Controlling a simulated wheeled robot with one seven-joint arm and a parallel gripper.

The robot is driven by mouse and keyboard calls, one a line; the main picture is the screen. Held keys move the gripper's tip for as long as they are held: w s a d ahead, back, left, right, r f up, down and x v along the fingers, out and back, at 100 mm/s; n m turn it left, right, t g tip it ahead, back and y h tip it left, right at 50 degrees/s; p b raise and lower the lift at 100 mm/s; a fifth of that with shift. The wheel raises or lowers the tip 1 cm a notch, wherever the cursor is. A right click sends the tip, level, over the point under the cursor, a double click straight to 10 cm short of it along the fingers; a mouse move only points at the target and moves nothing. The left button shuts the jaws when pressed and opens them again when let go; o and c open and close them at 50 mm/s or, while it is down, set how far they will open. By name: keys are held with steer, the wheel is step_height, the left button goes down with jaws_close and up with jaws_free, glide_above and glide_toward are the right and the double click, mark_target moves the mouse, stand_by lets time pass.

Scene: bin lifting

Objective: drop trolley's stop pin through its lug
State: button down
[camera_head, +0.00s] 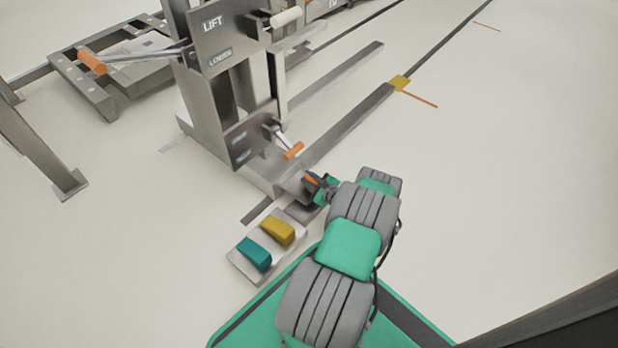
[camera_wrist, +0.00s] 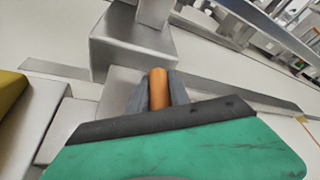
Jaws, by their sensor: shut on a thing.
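My gripper (camera_head: 318,188) is low beside the foot of the steel lift stand (camera_head: 225,100). It is shut on an orange cylinder (camera_wrist: 158,88), which appears to be the grip of the stop pin. In the wrist view the orange end stands between two grey fingers, above my green and black palm. A little orange also shows at the gripper in the head view. The lower part of the pin is hidden by the fingers and palm. A grey steel block (camera_wrist: 130,45) stands just beyond the fingers. I cannot make out the lug or whether the pin is in it.
A plate (camera_head: 238,262) with a teal wedge (camera_head: 254,254) and a yellow wedge (camera_head: 278,231) lies left of my arm. An orange-handled lever (camera_head: 292,151) juts out above the gripper. The right floor is clear.

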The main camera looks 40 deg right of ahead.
steer(key=c, duration=1.1)
jaws_free()
steer(key=shift+r, duration=0.1)
steer(key=shift+r+p, duration=1)
steer(key=shift+r, duration=0.7)
steer(key=shift+s, duration=0.1)
steer(key=shift+s+d+b, duration=0.25)
steer(key=shift+s, duration=2.4)
steer(key=shift+s+d+b, duration=0.2)
steer(key=shift+s+b, duration=0.05)
steer(key=shift+s, duration=2.35)
steer(key=shift+s+d+b, duration=0.25)
steer(key=shift+s, duration=2.4)
